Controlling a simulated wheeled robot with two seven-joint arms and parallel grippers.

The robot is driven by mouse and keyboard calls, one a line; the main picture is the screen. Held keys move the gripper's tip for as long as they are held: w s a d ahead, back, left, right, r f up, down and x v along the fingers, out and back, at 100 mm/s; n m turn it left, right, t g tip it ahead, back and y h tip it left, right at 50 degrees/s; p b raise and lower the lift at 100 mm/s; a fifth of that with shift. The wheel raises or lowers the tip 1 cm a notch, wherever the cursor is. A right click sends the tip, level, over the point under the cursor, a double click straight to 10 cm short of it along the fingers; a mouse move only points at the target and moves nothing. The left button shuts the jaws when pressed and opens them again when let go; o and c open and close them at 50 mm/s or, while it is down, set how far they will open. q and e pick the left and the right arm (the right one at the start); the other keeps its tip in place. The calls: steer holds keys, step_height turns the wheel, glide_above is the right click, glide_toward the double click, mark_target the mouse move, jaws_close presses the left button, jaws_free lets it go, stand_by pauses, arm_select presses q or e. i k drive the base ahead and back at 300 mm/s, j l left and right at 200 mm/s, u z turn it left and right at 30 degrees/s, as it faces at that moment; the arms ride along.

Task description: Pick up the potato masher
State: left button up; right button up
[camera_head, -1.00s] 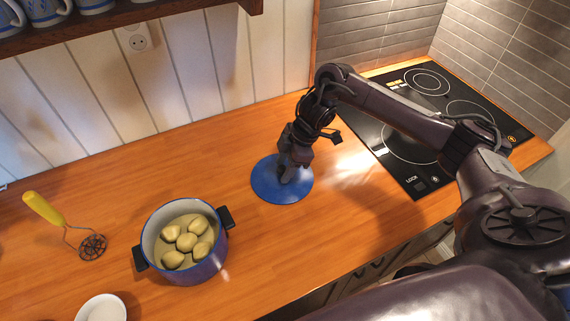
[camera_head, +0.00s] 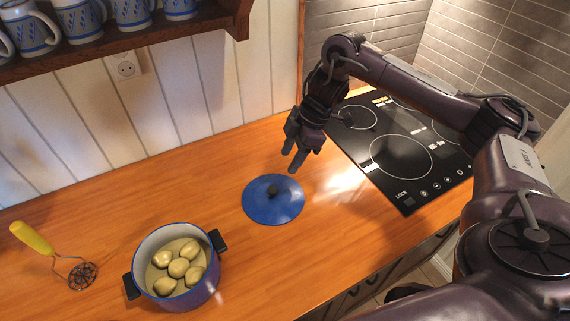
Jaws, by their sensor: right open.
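The potato masher (camera_head: 52,252) lies on the wooden counter at the far left, with a yellow handle and a round dark wire head (camera_head: 82,276). A blue pot (camera_head: 190,293) with black side handles stands to its right and holds several peeled potatoes. My right gripper (camera_head: 294,164) is open and empty, just above and behind the blue lid (camera_head: 288,209). The lid lies flat on the counter, with its dark knob uncovered. The masher is far to the left of my right gripper. My left gripper is not in view.
A black cooktop (camera_head: 400,160) lies at the right beneath my right arm. A shelf (camera_head: 150,36) with several blue-patterned mugs overhangs the upper left. The counter (camera_head: 130,205) between masher, pot and wall is clear.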

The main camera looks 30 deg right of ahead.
mark_target(25, 233)
steer(key=k, duration=1.5)
